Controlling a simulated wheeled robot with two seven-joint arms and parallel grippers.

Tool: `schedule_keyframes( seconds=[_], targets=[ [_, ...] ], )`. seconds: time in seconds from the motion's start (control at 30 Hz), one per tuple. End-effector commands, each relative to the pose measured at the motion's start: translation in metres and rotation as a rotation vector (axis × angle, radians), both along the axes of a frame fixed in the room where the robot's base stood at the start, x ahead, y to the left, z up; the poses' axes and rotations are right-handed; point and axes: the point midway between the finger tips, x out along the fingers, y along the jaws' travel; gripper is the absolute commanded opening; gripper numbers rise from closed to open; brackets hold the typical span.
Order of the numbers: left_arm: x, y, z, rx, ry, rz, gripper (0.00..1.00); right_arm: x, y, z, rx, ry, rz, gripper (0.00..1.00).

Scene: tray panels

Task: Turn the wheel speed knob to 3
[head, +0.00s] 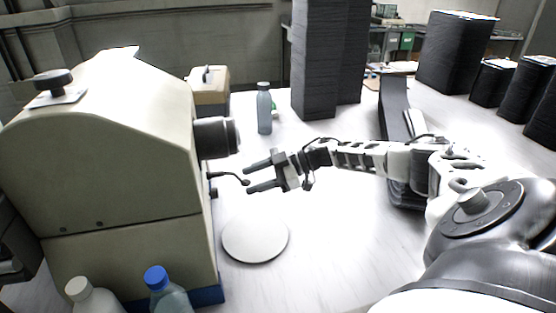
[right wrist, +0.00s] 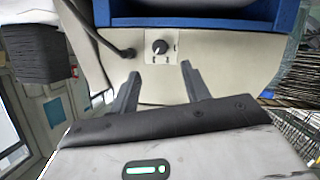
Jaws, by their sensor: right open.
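A beige machine (head: 120,150) stands at the left of the head view. In the right wrist view a small black knob (right wrist: 159,47) sits on a pale panel (right wrist: 210,55), with small marks beside it too small to read. I cannot make out this knob in the head view. My right gripper (head: 248,178) is open and empty, its fingers pointing at the machine's right side. In the right wrist view the gripper (right wrist: 161,70) has its fingertips either side of the knob's line, apparently short of it. My left gripper is not in view.
A black lever (head: 230,176) juts from the machine near my right fingers; a black cylinder (head: 216,138) sticks out above. A pale round disc (head: 255,240) lies below. Bottles (head: 168,290) stand in front, and a grey bottle (head: 264,110) behind. Tall dark stacks (head: 318,60) stand farther back.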

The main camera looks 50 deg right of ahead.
Motion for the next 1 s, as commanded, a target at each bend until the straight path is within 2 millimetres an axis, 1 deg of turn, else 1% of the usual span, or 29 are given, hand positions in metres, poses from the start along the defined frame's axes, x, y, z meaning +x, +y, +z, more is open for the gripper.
schedule_keyframes(
  seconds=[0.03,0.1,0.23,0.37,0.53,1.0],
  targets=[
    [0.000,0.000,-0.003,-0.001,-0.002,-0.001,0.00,-0.009,-0.011,0.001,-0.003,0.002,-0.002,0.47],
    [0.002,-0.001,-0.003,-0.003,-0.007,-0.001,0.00,-0.017,-0.022,0.006,-0.004,0.002,-0.002,0.47],
    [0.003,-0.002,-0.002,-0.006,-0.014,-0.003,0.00,-0.031,-0.038,0.014,-0.002,0.002,-0.001,0.47],
    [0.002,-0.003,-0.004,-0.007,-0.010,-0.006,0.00,-0.038,-0.048,0.020,0.000,0.001,-0.001,0.47],
    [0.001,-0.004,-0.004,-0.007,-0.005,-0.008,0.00,-0.042,-0.051,0.022,0.001,0.001,0.001,0.47],
    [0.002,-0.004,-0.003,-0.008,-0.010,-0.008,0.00,-0.041,-0.051,0.023,0.001,0.000,0.000,0.47]
  ],
)
